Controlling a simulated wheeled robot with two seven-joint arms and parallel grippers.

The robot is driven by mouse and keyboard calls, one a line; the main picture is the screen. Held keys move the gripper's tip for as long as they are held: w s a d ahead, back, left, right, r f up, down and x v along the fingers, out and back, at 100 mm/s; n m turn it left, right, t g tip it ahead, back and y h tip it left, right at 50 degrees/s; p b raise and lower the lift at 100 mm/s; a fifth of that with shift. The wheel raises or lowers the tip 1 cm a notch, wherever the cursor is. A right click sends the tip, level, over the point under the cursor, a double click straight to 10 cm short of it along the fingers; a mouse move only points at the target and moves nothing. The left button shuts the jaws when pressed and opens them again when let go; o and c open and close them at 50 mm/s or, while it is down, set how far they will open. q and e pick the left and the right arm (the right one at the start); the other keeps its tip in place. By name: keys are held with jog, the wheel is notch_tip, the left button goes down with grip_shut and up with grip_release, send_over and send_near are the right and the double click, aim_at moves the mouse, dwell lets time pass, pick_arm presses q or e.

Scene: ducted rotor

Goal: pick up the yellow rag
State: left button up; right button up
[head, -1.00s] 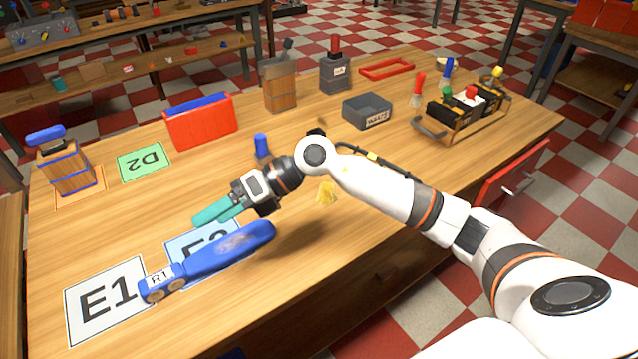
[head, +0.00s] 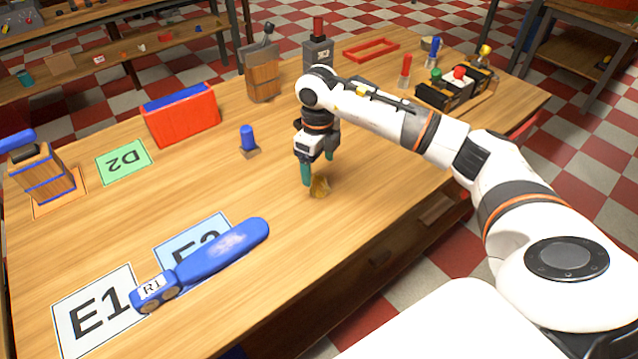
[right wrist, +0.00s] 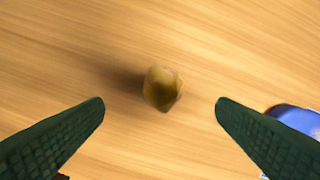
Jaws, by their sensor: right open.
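The yellow rag (head: 320,187) is a small crumpled piece lying on the wooden table. It also shows in the right wrist view (right wrist: 162,88), ahead of and centred between the fingertips. My right gripper (head: 318,172) points down just above and beside the rag, with teal fingers. In the right wrist view the fingers of this gripper (right wrist: 160,105) are wide apart with nothing between them; the rag is apart from both. My left gripper is not in view.
A blue part marked R1 (head: 222,252) lies across the E2 card, near the E1 card (head: 98,310). A blue peg (head: 247,137) stands behind left of the gripper. A red bin (head: 182,120) and a wooden block (head: 263,80) stand farther back. The table around the rag is clear.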

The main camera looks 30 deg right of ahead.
aim_at(319, 177)
jog(key=shift+s+f+p, duration=0.15)
jog(key=shift+f+p, duration=0.1)
jog(key=shift+f, duration=1.15)
jog(key=shift+s+f+p, duration=0.1)
jog(key=shift+f+p, duration=0.1)
jog(key=shift+f, duration=1.15)
jog(key=c, duration=1.1)
